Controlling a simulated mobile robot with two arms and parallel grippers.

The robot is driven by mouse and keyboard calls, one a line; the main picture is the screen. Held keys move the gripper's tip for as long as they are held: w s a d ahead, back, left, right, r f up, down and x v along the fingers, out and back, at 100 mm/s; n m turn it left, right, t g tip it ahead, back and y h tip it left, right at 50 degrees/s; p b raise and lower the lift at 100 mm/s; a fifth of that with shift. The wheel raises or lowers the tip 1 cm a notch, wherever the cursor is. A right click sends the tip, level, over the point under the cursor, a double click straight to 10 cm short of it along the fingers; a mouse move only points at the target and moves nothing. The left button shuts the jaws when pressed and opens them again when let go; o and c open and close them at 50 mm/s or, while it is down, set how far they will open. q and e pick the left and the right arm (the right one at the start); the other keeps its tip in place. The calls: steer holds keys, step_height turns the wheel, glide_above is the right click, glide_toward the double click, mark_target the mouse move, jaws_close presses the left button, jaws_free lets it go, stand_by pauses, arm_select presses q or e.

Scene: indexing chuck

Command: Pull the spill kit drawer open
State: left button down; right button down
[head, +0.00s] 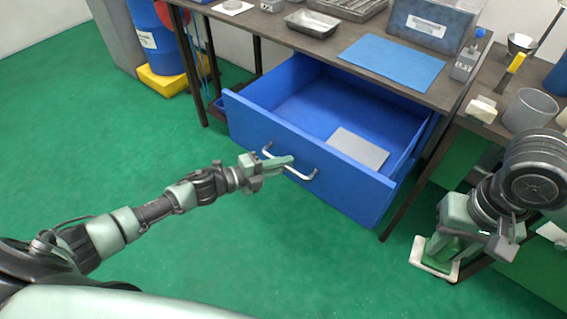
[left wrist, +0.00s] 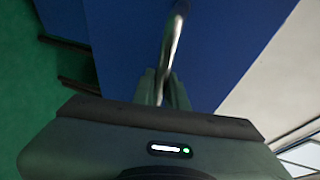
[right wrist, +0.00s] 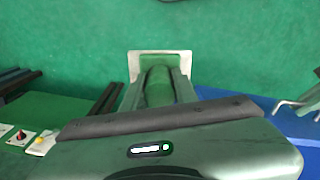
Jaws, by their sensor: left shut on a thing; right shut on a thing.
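The blue drawer (head: 302,160) stands well out from under the bench and shows its open inside. A grey flat sheet (head: 357,149) lies in it. My left gripper (head: 277,164) is shut on the drawer's silver bar handle (head: 309,177). The handle runs up between the fingers in the left wrist view (left wrist: 172,45). My right gripper (head: 437,255) is low at the right, away from the drawer. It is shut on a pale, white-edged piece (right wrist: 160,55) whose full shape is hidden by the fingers.
The dark bench (head: 300,43) carries a blue mat (head: 392,61), metal trays and a grey-blue box (head: 432,24). A side table at right holds a grey cup (head: 530,109). A blue drum (head: 156,38) stands on a yellow base at back left. Green floor before the drawer is clear.

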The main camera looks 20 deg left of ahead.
arm_select(q)
steer(key=c, duration=1.4)
jaws_free()
steer(key=shift+c, duration=0.2)
arm_select(e)
steer(key=shift+f+b, duration=0.25)
steer(key=shift+b, duration=0.05)
arm_select(q)
steer(key=v, duration=1.2)
